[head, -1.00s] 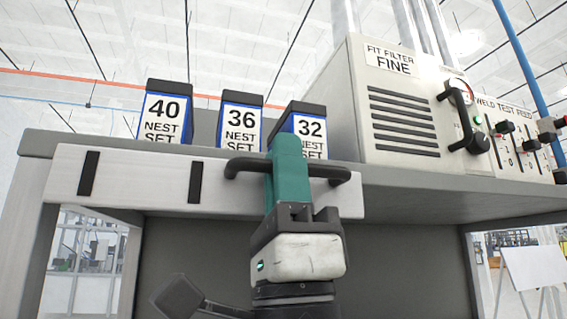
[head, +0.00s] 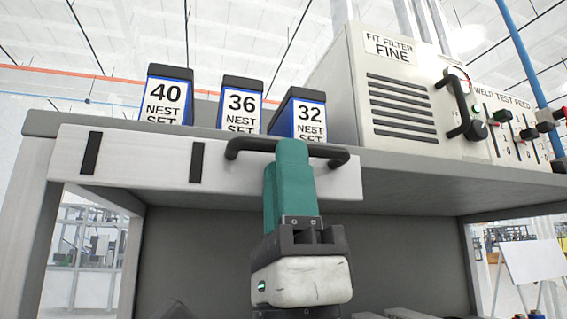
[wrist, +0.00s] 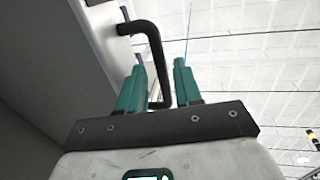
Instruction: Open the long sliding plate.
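The long sliding plate (head: 145,150) is a pale flat panel along the front edge of the grey bench, with two dark vertical strips on its left part. Its black bar handle (head: 330,152) is on the right part. My gripper (head: 290,150) has green fingers and is in front of the handle, covering its middle in the head view. In the wrist view the handle (wrist: 152,45) runs down between the two fingers of my gripper (wrist: 160,75). The fingers are apart, with a visible gap between the handle and the right finger.
Boxes labelled 40 (head: 165,97), 36 (head: 240,105) and 32 (head: 308,115) stand on the bench above the plate. A beige filter unit (head: 400,105) with a black handle and levers is at the right. The space under the bench looks largely open.

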